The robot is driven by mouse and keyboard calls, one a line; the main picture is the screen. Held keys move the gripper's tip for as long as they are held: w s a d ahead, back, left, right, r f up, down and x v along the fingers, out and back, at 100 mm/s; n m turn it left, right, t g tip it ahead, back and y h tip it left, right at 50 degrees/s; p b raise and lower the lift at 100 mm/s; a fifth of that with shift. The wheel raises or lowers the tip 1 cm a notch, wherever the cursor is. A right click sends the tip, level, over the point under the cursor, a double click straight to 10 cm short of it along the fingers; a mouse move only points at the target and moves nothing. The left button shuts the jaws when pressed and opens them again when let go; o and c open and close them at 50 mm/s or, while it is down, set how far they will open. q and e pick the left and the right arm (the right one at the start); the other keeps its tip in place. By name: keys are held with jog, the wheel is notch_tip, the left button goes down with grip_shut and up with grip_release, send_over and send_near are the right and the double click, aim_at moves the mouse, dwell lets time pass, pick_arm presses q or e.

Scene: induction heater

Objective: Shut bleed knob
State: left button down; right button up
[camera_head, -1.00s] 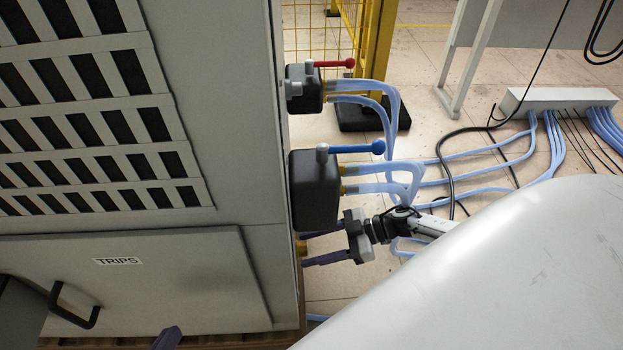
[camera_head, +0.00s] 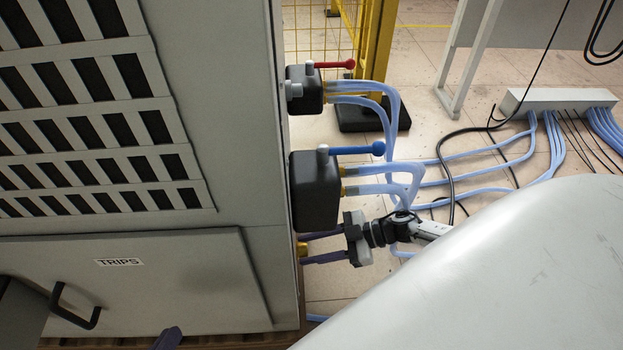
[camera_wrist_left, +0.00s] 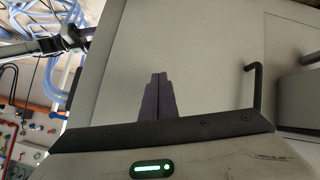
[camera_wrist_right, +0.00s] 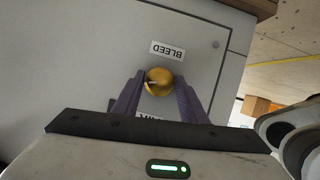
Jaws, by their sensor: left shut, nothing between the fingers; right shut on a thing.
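The bleed knob (camera_wrist_right: 159,81) is a round, brass-coloured knob on a grey panel, beside a BLEED label (camera_wrist_right: 168,50) that reads upside down in the right wrist view. My right gripper (camera_wrist_right: 158,88) is shut on the knob, one purple finger on each side. In the head view, my right gripper (camera_head: 308,249) reaches it from the right. My left gripper (camera_wrist_left: 158,80) is shut and empty in front of the grey cabinet front. Only its tip shows at the bottom of the head view.
Two black valve boxes with a blue lever (camera_head: 357,149) and a red lever (camera_head: 334,64) stick out above my right gripper. Pale blue hoses (camera_head: 400,180) run close to my right wrist. A black handle (camera_head: 74,308) sits on the TRIPS panel (camera_head: 150,290).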

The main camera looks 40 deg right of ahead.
pick_arm(q)
jog(key=shift+d+r+h+b, duration=0.4)
jog(key=shift+r+b, duration=0.15)
jog(key=shift+b, duration=0.35)
pick_arm(e)
jog(key=shift+s+f+n+t+h, duration=0.15)
jog(key=shift+n+t, duration=0.9)
jog(key=shift+n, duration=0.85)
jog(key=shift+f+n+t+h, duration=0.1)
jog(key=shift+n+t+h, duration=0.1)
jog(key=shift+n+t, duration=1.25)
jog(key=shift+s+f+n+t+h, duration=0.15)
jog(key=shift+n+t, duration=0.45)
jog(key=shift+n, duration=1.75)
jog(key=shift+r, duration=0.1)
jog(key=o, duration=0.9)
jog(key=shift+a, duration=0.1)
pick_arm(q)
jog(key=shift+a+f+y+p, duration=0.3)
jog(key=shift+f+p, duration=0.1)
jog(key=shift+f, duration=0.15)
pick_arm(e)
jog(key=v, duration=1)
